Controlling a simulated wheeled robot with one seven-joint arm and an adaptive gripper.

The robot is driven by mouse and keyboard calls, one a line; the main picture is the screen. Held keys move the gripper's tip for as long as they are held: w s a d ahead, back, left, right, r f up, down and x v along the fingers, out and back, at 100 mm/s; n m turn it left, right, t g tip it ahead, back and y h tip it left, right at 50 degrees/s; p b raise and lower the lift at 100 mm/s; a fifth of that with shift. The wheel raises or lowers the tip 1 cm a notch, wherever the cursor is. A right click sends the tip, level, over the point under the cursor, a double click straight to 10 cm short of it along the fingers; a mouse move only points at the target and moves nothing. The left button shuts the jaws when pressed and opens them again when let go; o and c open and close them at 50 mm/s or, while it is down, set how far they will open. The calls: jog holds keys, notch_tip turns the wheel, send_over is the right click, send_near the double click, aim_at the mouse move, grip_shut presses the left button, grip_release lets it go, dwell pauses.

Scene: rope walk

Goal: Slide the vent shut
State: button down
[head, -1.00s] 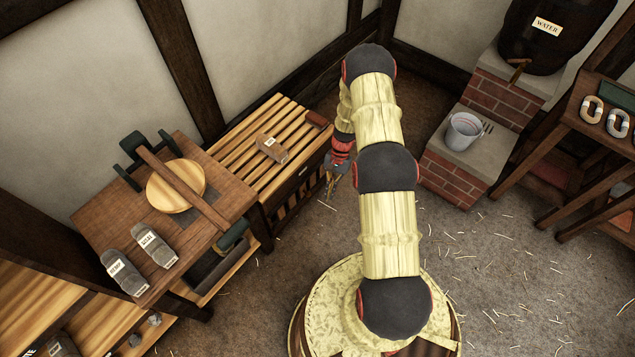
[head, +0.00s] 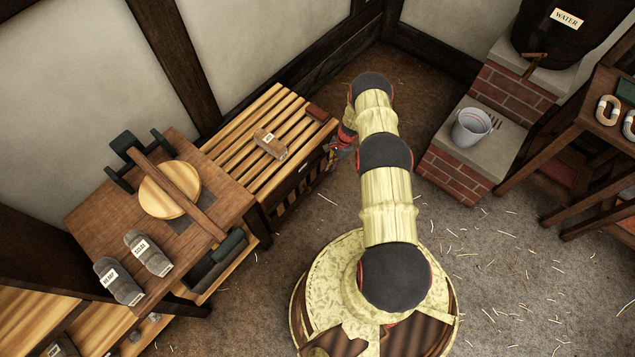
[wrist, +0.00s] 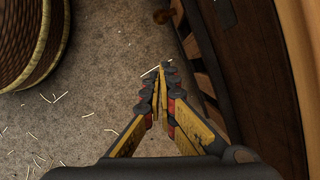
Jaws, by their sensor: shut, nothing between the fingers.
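The vent appears to be the barred opening (head: 291,200) low in the front of the slatted bench, with dark gaps between its bars. In the wrist view the barred front (wrist: 198,70) runs along the right of my gripper, and a small wooden knob (wrist: 163,16) sticks out near the top. I cannot tell how far the vent is open. My gripper (head: 335,160) is at the right end of the bench front, partly hidden by my arm. In the wrist view my gripper (wrist: 160,78) is shut and empty, its tips close to the bars and short of the knob.
A brick step (head: 460,172) with a bucket (head: 471,127) is at right. The straw-strewn floor (head: 330,210) before the bench is open.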

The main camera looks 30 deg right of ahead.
jog(key=a+f+b, duration=0.5)
jog(key=a+f, duration=0.2)
jog(key=f, duration=0.3)
dwell(0.4)
jog(key=shift+a, duration=0.1)
